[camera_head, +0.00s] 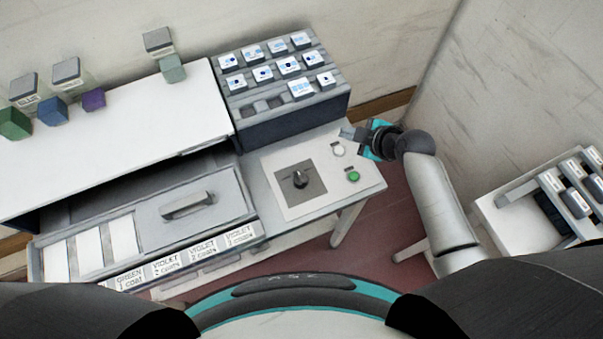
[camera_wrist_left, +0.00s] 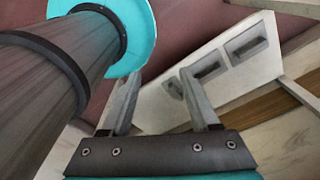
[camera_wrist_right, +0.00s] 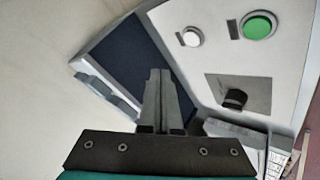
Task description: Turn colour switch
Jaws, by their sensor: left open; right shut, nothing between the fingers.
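The colour switch, a dark rotary knob (camera_head: 300,179), sits on a grey square plate (camera_head: 287,194) on the white control panel at the machine's right end. The knob (camera_wrist_right: 235,98) and its plate also show in the right wrist view. My right gripper (camera_head: 347,133) is shut and empty, up and right of the knob, near the panel's back right corner and apart from the knob. Its closed fingers (camera_wrist_right: 159,90) show in the right wrist view. My left gripper (camera_wrist_left: 158,90) is open and empty in the left wrist view; it is not visible in the head view.
A green button (camera_head: 352,175) and a white button (camera_head: 338,150) are right of the knob. A rack of labelled blocks (camera_head: 283,75) stands behind. A drawer with a handle (camera_head: 187,205) is to the left. Coloured cubes (camera_head: 53,110) stand on the white top.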

